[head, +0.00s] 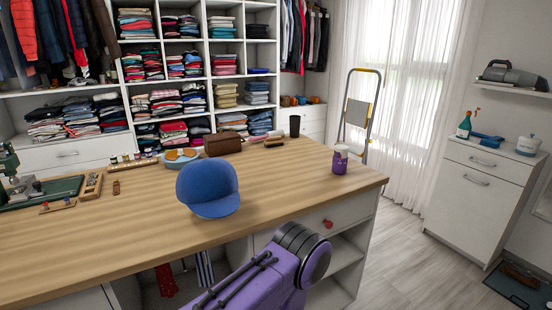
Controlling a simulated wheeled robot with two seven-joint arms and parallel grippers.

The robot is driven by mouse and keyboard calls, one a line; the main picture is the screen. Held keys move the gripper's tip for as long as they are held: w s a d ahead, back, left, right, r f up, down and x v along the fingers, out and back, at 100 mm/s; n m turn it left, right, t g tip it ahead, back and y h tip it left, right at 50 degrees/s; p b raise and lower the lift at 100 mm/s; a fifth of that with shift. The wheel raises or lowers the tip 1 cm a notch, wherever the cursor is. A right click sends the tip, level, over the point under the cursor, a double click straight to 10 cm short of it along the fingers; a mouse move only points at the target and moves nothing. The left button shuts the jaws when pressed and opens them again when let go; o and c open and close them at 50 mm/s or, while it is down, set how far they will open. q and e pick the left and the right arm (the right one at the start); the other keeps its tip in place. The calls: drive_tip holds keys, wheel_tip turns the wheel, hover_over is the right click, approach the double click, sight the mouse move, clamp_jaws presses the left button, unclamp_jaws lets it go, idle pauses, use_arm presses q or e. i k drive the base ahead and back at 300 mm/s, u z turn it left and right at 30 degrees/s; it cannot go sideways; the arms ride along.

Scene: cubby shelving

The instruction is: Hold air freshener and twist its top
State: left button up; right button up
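A small purple container with a whitish top (340,158) stands upright near the right end of the wooden table (120,235). It looks like the air freshener, but its label and the details of its top are too small to read. Nothing touches it. Neither of my grippers is in view.
A blue cap (208,188) lies left of the container, and a dark cup (295,126) stands behind it. A white cabinet (480,195) stands at the right, with open floor between.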

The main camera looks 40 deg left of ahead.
sight(343, 150)
drive_tip(key=u, duration=0.1)
drive_tip(key=i, duration=1)
drive_tip(key=u, duration=1.2)
